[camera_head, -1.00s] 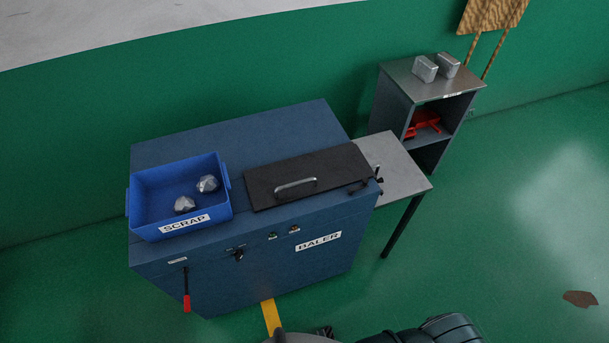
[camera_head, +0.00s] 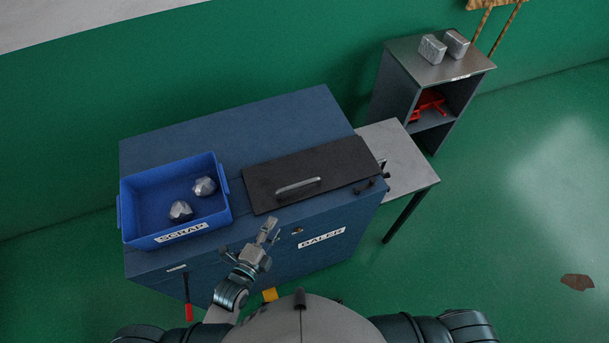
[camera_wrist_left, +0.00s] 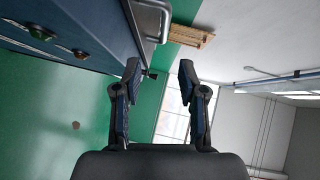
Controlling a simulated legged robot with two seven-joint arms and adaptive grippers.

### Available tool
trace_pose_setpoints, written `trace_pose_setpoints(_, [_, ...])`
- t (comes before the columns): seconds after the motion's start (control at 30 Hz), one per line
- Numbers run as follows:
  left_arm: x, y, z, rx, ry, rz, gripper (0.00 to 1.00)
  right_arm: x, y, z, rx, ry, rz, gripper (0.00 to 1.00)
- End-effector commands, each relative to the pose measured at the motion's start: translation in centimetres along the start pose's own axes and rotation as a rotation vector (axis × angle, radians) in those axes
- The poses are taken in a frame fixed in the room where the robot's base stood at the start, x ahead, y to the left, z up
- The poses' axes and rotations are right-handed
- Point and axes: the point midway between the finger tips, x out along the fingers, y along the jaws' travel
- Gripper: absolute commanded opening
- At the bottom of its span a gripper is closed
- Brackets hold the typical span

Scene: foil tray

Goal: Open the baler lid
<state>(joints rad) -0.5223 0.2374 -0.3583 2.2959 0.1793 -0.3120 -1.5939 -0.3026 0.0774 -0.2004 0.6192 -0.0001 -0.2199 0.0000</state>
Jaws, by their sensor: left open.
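The baler (camera_head: 340,255) is a blue cabinet with a black lid (camera_head: 330,165) lying flat and closed on its top. A metal bar handle (camera_head: 298,187) is on the lid's front part. My left gripper (camera_head: 268,228) is in front of the baler's front face, below and left of the lid handle, not touching it. In the left wrist view my left gripper (camera_wrist_left: 158,75) has its fingers apart with nothing between them. A metal handle (camera_wrist_left: 152,20) shows there at the top, beyond the fingers. My right gripper is not in view.
A blue SCRAP bin (camera_head: 225,212) with two foil lumps (camera_head: 204,187) stands left of the lid. A red-handled lever (camera_head: 189,311) hangs on the baler's front. A grey side table (camera_head: 410,170) and a shelf (camera_head: 440,70) with two metal blocks stand to the right.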

Motion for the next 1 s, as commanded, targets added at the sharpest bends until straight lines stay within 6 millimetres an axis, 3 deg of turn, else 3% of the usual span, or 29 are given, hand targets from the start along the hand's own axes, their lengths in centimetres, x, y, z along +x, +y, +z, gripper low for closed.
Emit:
trace_pose_setpoints(0.17, [1.3,-0.7,0.0,0.011,0.003,-0.014,0.41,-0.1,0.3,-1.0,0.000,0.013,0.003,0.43])
trace_pose_setpoints(0.27, [3.1,-0.8,0.0,0.009,0.003,-0.015,0.41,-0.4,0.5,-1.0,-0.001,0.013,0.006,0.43])
trace_pose_setpoints(0.5, [9.0,-0.8,0.2,0.005,0.003,-0.014,0.41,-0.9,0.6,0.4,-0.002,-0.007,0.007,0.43])
trace_pose_setpoints(0.7, [13.5,-0.8,0.0,0.006,0.003,-0.012,0.41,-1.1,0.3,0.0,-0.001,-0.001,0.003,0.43])
trace_pose_setpoints(1.0, [16.9,-0.7,0.0,0.009,0.003,-0.010,0.41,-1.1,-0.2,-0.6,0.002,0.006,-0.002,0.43])
